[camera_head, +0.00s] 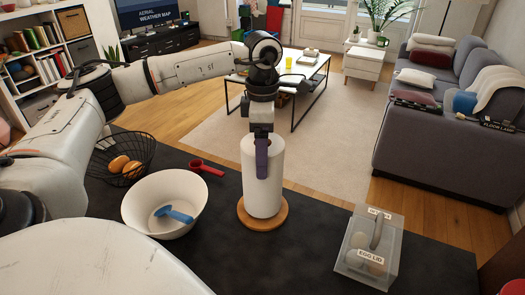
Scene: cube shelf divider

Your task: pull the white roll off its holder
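The white roll (263,192) stands upright on its holder, whose round wooden base (262,217) shows beneath it on the dark counter. My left gripper (262,170) is directly above the roll and points down. One purplish finger hangs in front of the roll's upper side. The other finger, the holder's post and most of the roll's top opening are hidden, so I cannot tell whether the gripper is closed on the roll. My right gripper is not in view.
A white bowl (140,195) with a blue utensil (174,214) and a wire basket of orange fruit (121,167) are left of the roll. A red scoop (207,168) lies nearby. A clear egg box (370,250) is to the right. Counter between roll and box is clear.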

